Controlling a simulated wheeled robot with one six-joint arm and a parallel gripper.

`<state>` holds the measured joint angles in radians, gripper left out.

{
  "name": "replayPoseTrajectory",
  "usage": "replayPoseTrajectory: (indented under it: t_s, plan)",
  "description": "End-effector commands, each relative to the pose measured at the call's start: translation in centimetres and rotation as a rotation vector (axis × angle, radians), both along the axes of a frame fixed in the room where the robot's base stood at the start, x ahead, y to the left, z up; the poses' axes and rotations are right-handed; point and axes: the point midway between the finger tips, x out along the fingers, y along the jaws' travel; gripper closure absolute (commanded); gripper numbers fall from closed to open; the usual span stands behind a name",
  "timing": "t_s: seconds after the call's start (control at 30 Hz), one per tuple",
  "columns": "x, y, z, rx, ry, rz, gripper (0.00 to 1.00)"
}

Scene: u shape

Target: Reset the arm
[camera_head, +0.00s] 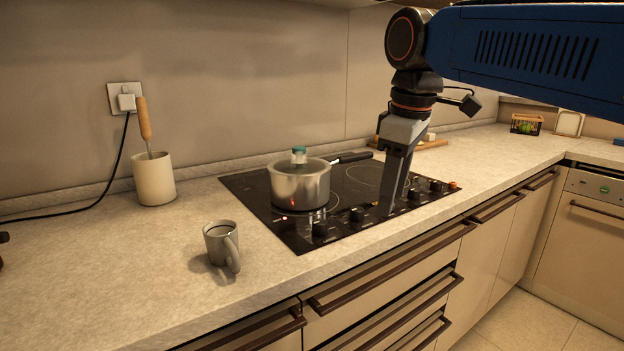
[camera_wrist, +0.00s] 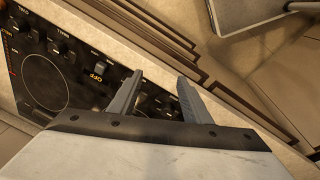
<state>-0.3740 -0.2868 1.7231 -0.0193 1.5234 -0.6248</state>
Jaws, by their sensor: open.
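My gripper (camera_head: 388,205) points down over the right front part of the black cooktop (camera_head: 342,227), near its row of knobs. In the wrist view my gripper (camera_wrist: 160,88) shows two grey fingers spread apart with nothing between them. Below the fingers are the cooktop's knob edge and the counter's front edge. My blue arm reaches in from the upper right in the head view.
A lidded steel pot (camera_head: 300,186) stands on the cooktop, left of my gripper. A grey mug (camera_head: 220,245) and a white utensil holder (camera_head: 154,180) stand on the counter further left. A wooden board (camera_head: 425,144) and a wire basket (camera_head: 526,124) are behind.

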Motion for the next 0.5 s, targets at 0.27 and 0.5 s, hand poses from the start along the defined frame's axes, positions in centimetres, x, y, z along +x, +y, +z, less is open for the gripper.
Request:
replayPoseTrajectory:
  t_s: [0.27,0.5]
  plan:
    - [-5.4,-6.9,-8.4,0.080,-0.067,-0.358,0.56]
    - [-10.5,-11.3,-16.8,0.158,-0.128,-0.660,0.56]
